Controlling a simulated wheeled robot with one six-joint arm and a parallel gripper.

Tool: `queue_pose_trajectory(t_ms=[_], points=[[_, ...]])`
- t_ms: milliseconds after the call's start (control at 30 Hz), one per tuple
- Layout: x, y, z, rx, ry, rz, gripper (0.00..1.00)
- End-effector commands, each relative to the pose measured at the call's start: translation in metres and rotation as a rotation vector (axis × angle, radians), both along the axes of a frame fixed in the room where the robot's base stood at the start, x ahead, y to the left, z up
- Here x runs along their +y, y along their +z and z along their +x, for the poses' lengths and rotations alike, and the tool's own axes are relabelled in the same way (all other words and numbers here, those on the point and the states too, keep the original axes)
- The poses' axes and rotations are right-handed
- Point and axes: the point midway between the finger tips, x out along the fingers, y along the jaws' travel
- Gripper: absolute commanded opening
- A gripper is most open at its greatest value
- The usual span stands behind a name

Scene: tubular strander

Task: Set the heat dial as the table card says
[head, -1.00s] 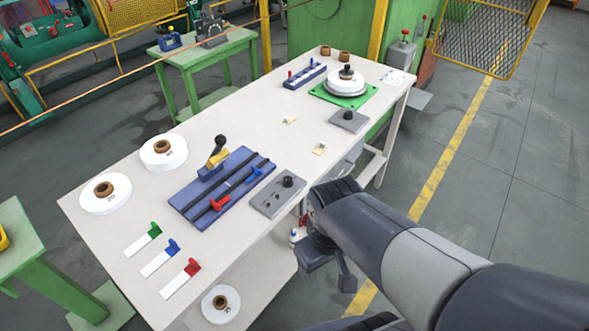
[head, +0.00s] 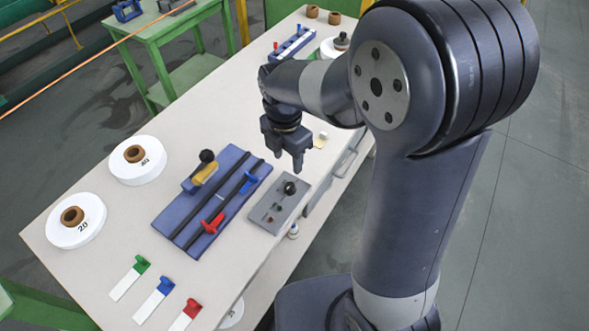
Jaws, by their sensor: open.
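A grey control plate (head: 263,219) lies on the white table (head: 110,225) near its right edge. It carries a round black knob (head: 290,187) and small red and green parts. I cannot tell from its markings whether this knob is the heat dial. My gripper (head: 288,163) is open and empty, pointing down above the table, just behind the knob in the picture and apart from it. A small pale yellow card (head: 320,141) lies to the right of the gripper. Its writing is too small to read. My arm hides the table behind it, including a second grey plate with a knob.
A blue board (head: 232,165) with rails, a black-knobbed lever (head: 207,156), a red clamp (head: 213,222) and a blue clamp (head: 249,181) lies left of the plate. White spools (head: 137,172), coloured tags (head: 127,280) and a blue rack (head: 293,45) stand around. The table's left middle is clear.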

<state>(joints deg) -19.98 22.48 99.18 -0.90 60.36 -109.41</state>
Motion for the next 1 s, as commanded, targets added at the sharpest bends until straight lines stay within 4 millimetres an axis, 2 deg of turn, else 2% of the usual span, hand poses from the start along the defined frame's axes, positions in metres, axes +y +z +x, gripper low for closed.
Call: queue_pose_trajectory(t_ms=[167,600,800,1000], points=[[0.001,-0.013,0.000,0.006,0.022,-0.001,0.48],[-0.002,-0.088,-0.003,0.006,0.018,-0.001,0.48],[-0.002,-0.105,-0.003,0.003,0.017,-0.001,0.48],[-0.002,-0.109,-0.002,0.001,0.017,0.000,0.48]])
